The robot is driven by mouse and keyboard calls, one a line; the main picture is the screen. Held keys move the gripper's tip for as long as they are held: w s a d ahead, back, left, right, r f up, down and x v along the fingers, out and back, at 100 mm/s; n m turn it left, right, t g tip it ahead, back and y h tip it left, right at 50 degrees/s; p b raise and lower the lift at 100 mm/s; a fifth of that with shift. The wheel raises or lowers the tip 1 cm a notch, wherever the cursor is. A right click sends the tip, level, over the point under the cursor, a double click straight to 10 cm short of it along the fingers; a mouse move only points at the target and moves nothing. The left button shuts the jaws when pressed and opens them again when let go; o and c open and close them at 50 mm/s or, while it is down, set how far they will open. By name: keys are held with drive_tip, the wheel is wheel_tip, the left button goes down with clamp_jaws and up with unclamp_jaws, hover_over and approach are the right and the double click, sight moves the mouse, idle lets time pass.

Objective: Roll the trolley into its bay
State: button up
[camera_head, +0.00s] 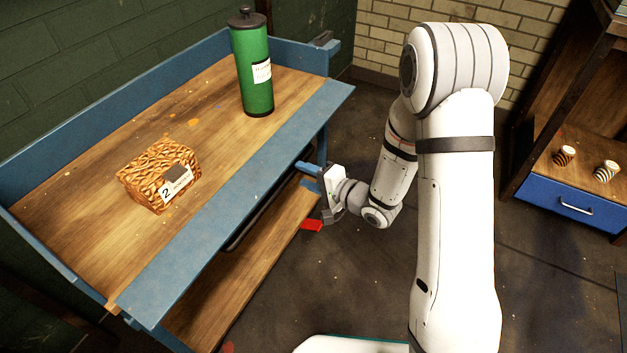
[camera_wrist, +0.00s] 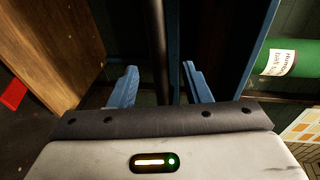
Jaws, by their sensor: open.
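The trolley has a blue frame (camera_head: 235,200) and a wooden top, with a lower wooden shelf (camera_head: 240,275). A dark handle bar (camera_head: 262,215) runs below its near blue edge. My gripper (camera_head: 308,178) is beside this edge, toward its far end. In the wrist view, the blue fingers of my gripper (camera_wrist: 159,72) are apart. The dark bar (camera_wrist: 156,40) runs upright in the picture between them, and I cannot tell whether either finger touches it. A green canister (camera_head: 254,75) and a brown patterned box (camera_head: 160,178) labelled 2 stand on the trolley.
A red mark (camera_head: 312,225) lies on the floor near my gripper, and another (camera_head: 228,347) shows at the bottom. A dark green wall (camera_head: 90,70) is behind the trolley. A blue drawer unit (camera_head: 570,205) with two striped cups stands at right. Dark floor between is clear.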

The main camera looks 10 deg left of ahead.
sight(293, 170)
drive_tip(key=b+x, duration=0.1)
drive_tip(key=x, duration=0.4)
drive_tip(key=shift+c, duration=0.4)
clamp_jaws()
drive_tip(key=shift+f, duration=0.1)
idle(0.9)
